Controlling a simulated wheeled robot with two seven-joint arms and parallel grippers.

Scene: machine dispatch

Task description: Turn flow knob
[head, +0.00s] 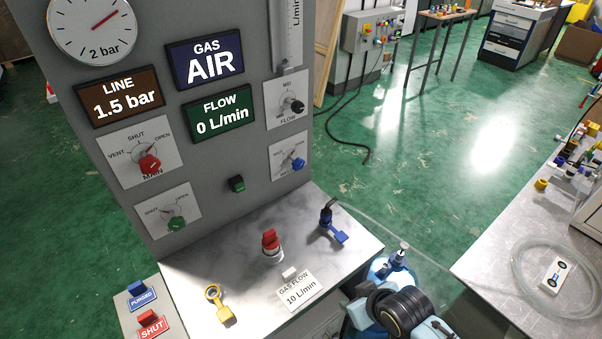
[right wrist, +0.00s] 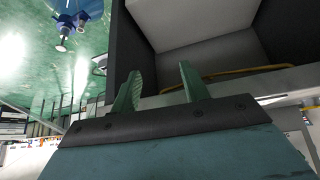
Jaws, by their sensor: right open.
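The flow knob (head: 297,106) is a small black knob on a pale plate marked FLOW, at the right of the grey panel in the head view. The green flow display (head: 219,116) reads 0 L/min. A card (head: 300,290) on the bench reads GAS FLOW 10 L/min. My right arm shows at the lower right of the head view, below and right of the flow knob and well apart from it. In the right wrist view my right gripper (right wrist: 158,88) has its two green fingers apart with nothing between them. My left gripper is not in view.
The panel also carries a red main knob (head: 150,163), a green knob (head: 176,223) and a blue knob (head: 298,164). A red-topped fitting (head: 270,241), a yellow tag (head: 218,305) and a blue tag (head: 333,228) are on the bench. A tubing coil (head: 520,280) lies at right.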

